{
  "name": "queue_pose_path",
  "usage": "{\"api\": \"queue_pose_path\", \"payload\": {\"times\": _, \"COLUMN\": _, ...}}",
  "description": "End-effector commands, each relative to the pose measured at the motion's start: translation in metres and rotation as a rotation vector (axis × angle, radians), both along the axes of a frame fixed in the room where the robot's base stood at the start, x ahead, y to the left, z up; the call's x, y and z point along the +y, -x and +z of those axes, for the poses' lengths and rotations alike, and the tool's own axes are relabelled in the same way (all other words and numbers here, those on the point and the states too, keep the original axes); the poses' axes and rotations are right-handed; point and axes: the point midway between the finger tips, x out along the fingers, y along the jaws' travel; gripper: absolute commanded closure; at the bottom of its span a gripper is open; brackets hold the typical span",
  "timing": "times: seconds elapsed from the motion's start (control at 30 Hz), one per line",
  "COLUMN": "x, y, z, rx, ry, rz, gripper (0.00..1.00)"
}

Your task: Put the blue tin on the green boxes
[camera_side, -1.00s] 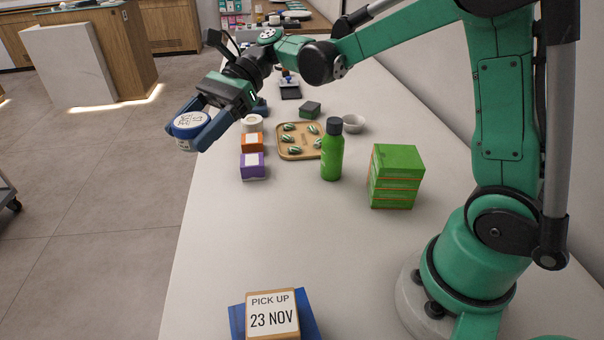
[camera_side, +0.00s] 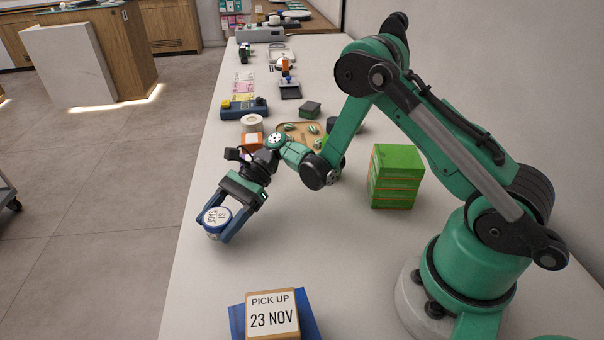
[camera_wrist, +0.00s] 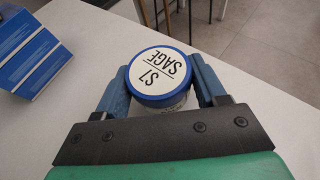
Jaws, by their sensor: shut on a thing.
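The blue tin (camera_side: 216,218) is round, with a white labelled lid and a blue rim. In the wrist view the tin (camera_wrist: 160,75) reads "S7 SAGE". My gripper (camera_side: 224,221) is shut on the tin, with one blue finger on each side of it. It holds the tin near the counter's left edge; I cannot tell how high. The green boxes (camera_side: 396,178) stand in a stack at the right of the counter, in front of the wall. The tin is well to the left of the stack and apart from it. The wrist view does not show the green boxes.
A "PICK UP 23 NOV" box (camera_side: 272,314) rests on something blue at the front. Bare counter (camera_side: 330,235) lies between tin and stack.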

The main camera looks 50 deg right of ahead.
Motion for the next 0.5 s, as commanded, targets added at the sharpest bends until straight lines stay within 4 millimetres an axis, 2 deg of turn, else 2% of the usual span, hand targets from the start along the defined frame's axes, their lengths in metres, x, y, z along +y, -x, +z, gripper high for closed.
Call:
{"api": "queue_pose_path", "payload": {"times": 0.17, "x": 0.0, "y": 0.0, "z": -0.018, "rx": 0.0, "ry": 0.0, "rz": 0.0, "gripper": 0.88}}
{"api": "queue_pose_path", "payload": {"times": 0.5, "x": 0.0, "y": 0.0, "z": -0.021, "rx": 0.0, "ry": 0.0, "rz": 0.0, "gripper": 0.88}}
